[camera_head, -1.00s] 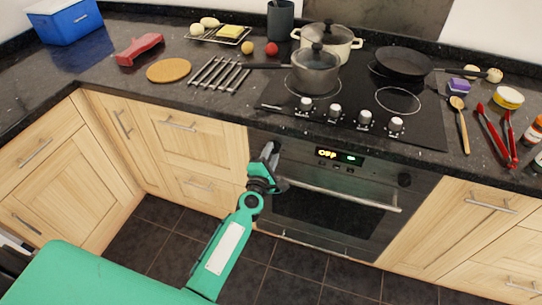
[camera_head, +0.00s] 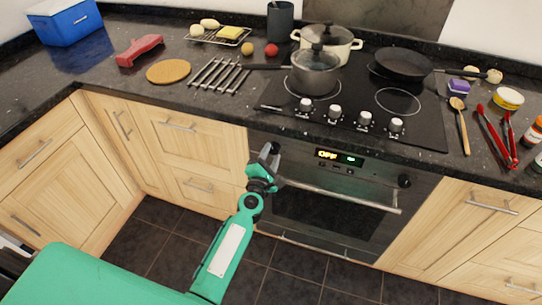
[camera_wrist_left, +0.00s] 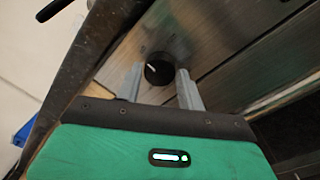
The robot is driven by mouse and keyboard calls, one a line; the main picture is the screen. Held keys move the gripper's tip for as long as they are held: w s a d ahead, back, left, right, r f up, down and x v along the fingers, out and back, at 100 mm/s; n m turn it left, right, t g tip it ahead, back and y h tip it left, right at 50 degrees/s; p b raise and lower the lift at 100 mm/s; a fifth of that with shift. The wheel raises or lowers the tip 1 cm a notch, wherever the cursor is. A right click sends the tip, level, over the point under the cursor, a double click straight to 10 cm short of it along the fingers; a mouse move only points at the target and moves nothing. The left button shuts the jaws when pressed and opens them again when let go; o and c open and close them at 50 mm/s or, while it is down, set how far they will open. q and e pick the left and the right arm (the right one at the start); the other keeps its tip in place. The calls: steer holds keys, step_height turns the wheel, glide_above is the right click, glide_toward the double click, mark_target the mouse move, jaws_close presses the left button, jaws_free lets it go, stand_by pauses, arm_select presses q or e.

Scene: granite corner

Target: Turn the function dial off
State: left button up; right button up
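The oven (camera_head: 325,205) is built in below the counter, with a lit display (camera_head: 340,157) whose small yellow text looks like "OFF". In the left wrist view, a round black dial (camera_wrist_left: 158,70) with a white pointer mark sits on the metal panel. My left gripper (camera_head: 266,154) is at the left end of the oven's control panel and hides that dial in the head view. In the left wrist view, my left gripper (camera_wrist_left: 160,74) is open, one grey finger on each side of the dial. I cannot tell whether the fingers touch it. My right gripper is not in view.
Another black dial (camera_head: 404,180) is at the panel's right end. The oven handle (camera_head: 345,194) runs just below the panel, close to my left gripper. Hob knobs (camera_head: 335,110), a saucepan (camera_head: 315,72) and a frying pan (camera_head: 403,64) are above on the counter. The floor in front is clear.

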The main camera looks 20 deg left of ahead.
arm_select(q)
steer(key=o, duration=0.3)
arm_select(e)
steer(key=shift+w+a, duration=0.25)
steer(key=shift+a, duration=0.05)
arm_select(q)
steer(key=shift+s, duration=0.1)
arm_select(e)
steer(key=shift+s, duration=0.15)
arm_select(q)
steer(key=shift+s, duration=0.3)
steer(key=s+b, duration=0.1)
steer(key=s, duration=1.2)
steer(key=shift+f+b, duration=0.35)
steer(key=shift+f, duration=0.05)
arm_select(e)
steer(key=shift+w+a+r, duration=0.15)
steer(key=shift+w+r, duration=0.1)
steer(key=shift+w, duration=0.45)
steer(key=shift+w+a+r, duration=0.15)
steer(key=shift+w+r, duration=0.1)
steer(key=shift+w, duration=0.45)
arm_select(q)
steer(key=shift+f, duration=0.1)
